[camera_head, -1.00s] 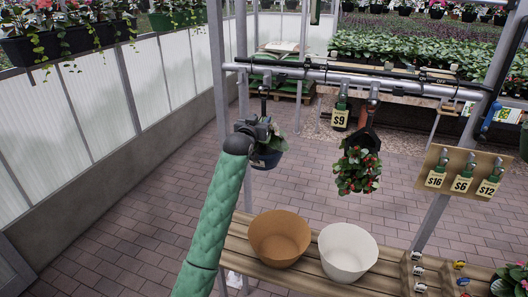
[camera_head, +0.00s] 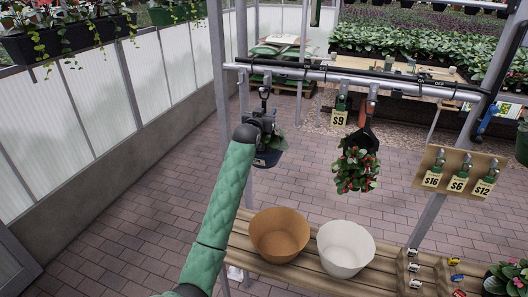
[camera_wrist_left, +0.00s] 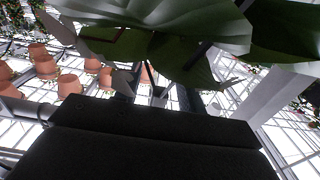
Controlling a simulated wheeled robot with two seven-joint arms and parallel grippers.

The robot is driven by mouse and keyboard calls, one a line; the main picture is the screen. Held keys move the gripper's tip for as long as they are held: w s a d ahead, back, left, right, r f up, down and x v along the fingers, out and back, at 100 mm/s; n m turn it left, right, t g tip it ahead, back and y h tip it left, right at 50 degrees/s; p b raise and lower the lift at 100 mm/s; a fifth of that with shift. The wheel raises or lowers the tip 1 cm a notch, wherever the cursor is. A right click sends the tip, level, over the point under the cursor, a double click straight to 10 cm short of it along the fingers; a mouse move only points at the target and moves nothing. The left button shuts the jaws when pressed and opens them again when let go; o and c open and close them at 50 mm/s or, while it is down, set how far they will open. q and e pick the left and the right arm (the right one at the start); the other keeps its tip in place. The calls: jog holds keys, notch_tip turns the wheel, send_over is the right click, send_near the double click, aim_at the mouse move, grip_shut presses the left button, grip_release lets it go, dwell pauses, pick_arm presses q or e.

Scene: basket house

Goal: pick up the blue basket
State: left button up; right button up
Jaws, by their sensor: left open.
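The blue basket (camera_head: 267,160) hangs with a leafy plant in it from the left part of the rail, below a dark hook. My left gripper (camera_head: 264,121) is at the hanger, just above the basket, and covers part of it. In the left wrist view the jaws (camera_wrist_left: 156,92) stand apart, with thin dark hanger strands showing between them. Large green leaves (camera_wrist_left: 180,30) fill the top of that view. I cannot tell whether the fingers touch the hanger. My right gripper is not in view.
A metal rail (camera_head: 330,77) runs above a wooden bench (camera_head: 300,278). An orange pot (camera_head: 280,236) and a white pot (camera_head: 346,249) stand on the bench. A red-flowered hanging plant (camera_head: 355,170) is to the right. The brick floor at left is clear.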

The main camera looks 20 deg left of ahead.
pick_arm(q)
grip_shut()
jog(key=shift+f, duration=0.1)
dwell(1.1)
